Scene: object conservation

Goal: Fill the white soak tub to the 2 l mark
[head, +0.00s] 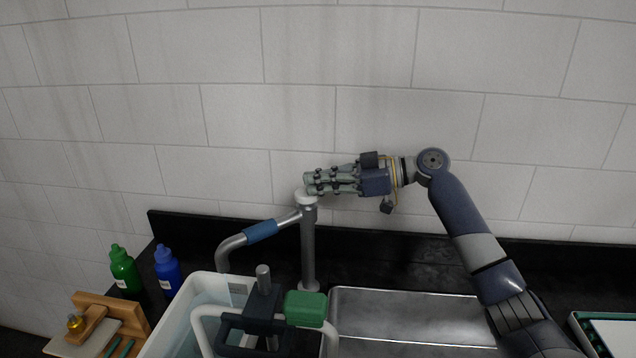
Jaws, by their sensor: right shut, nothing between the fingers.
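The white soak tub (158,341) stands at the bottom left of the head view, cut off by the lower edge. Its inside looks pale blue, like water, but I cannot read a level or the 2 l mark. A grey tap (309,250) rises behind it, with a blue sleeve (261,231) on its spout. The spout's end (222,262) hangs over the tub; I make out no stream. My right gripper (308,184) is shut and empty, its fingertips at the tap's pale top knob (306,198). I cannot tell whether they touch. My left gripper is not in view.
A dark fixture (250,325) with a green block (306,308) and white tube stands at the tub's right. A metal basin (410,312) lies right of it. Green (123,272) and blue (167,272) bottles stand left. The tiled wall (300,60) is close behind.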

